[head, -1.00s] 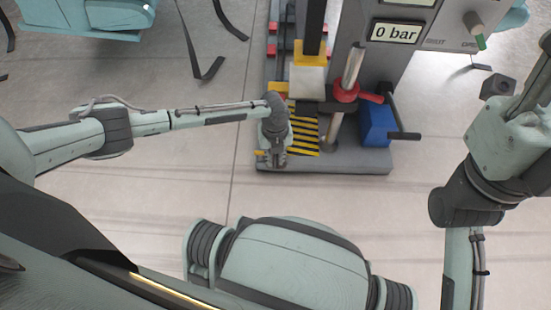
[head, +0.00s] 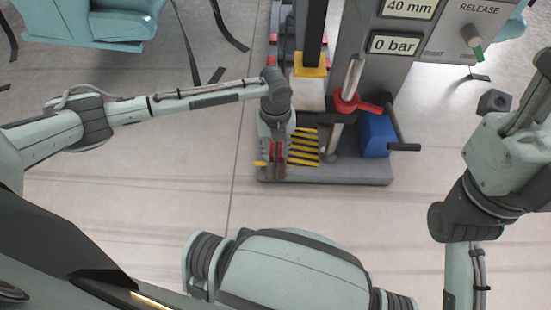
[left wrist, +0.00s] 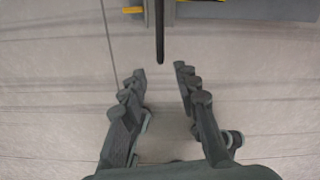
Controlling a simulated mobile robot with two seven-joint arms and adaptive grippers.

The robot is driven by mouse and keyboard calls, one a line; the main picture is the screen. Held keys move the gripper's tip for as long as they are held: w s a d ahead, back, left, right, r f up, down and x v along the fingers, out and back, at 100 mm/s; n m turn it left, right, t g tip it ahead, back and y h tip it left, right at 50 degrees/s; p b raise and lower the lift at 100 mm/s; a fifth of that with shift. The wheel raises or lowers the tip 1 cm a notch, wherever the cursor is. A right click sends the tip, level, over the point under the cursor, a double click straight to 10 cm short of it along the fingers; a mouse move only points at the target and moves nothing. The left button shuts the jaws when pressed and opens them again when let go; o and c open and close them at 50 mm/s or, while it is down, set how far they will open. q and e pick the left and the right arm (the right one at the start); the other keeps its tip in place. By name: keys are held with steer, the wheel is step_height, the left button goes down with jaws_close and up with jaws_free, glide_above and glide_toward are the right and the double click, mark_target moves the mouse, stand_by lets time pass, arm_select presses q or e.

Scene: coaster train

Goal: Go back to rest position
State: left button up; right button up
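My left gripper (head: 275,160) hangs over the front left part of the grey machine's base (head: 340,172). In the left wrist view my left gripper (left wrist: 160,72) is open, with bare floor between its fingers. A dark rod (left wrist: 160,35) from the machine points toward the gap and is apart from the fingertips.
The machine carries a display reading 0 bar (head: 395,44), a red collar (head: 347,103), a blue block (head: 376,134) and yellow-black stripes (head: 304,148). A teal seat (head: 122,25) stands at top left. The floor in front is clear.

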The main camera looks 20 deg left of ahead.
arm_select(q)
steer(key=shift+r, duration=0.9)
steer(key=shift+d, duration=0.1)
